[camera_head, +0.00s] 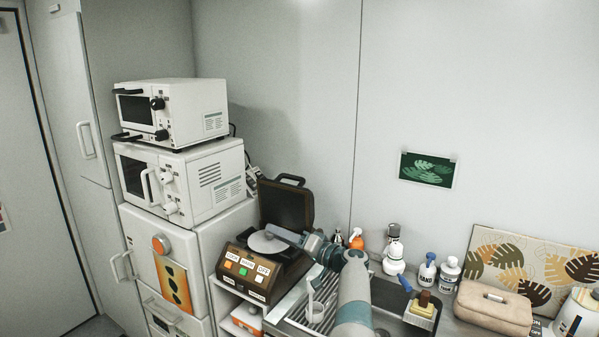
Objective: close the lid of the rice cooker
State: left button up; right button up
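The rice cooker (244,270) is a brown box with a panel of coloured buttons, on a white shelf left of the sink. Its dark lid (287,205) stands up open at the back, with a handle on its top edge. A pale round disc (266,243) shows in the opening.
Two stacked white ovens (190,180) stand left of the cooker. The sink rack (305,311) lies to its right, under my arm. Bottles (394,258), a beige case (493,307) and a leaf-pattern board (535,265) fill the counter at right.

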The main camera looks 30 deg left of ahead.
aim_at(290, 207)
jog(key=i, duration=1.2)
jog(key=j, duration=0.6)
